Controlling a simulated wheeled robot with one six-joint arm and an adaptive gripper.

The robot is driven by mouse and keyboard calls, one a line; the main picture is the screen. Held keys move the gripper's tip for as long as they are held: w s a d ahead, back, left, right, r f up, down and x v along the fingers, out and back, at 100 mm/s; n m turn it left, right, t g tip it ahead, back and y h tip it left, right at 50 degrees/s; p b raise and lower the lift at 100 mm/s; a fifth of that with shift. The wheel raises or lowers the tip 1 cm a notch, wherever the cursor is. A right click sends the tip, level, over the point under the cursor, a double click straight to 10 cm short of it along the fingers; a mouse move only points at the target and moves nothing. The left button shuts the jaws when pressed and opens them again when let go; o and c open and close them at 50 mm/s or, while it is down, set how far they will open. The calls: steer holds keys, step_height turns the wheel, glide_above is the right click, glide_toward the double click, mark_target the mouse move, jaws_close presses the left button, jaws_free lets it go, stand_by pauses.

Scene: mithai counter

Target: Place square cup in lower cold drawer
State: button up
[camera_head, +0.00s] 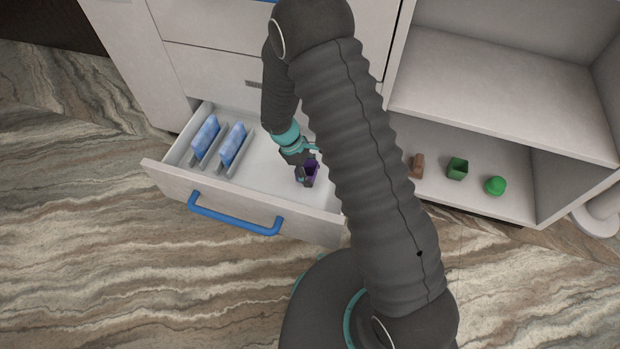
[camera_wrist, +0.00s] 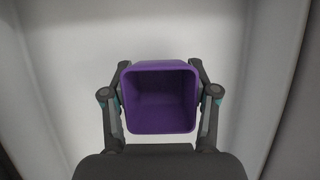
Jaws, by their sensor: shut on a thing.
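The square cup (camera_wrist: 160,98) is purple and hollow, with its open mouth facing the wrist camera. My gripper (camera_wrist: 160,105) is shut on it, one finger on each side. In the head view the purple cup (camera_head: 312,169) and my gripper (camera_head: 306,174) are inside the open lower drawer (camera_head: 265,169), in its right part. The drawer has a white inside and a blue handle (camera_head: 233,217) on its front. I cannot tell whether the cup touches the drawer floor. My arm hides the drawer's right end.
Two blue packs (camera_head: 206,135) (camera_head: 232,145) stand in grey holders in the drawer's left part. An open shelf unit at right holds a brown object (camera_head: 417,165), a green square cup (camera_head: 457,168) and a green round object (camera_head: 495,185). Drawer floor between packs and gripper is clear.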

steer(key=shift+f, duration=1.9)
steer(key=shift+f, duration=0.2)
steer(key=o, duration=1.1)
steer(key=shift+r, duration=0.15)
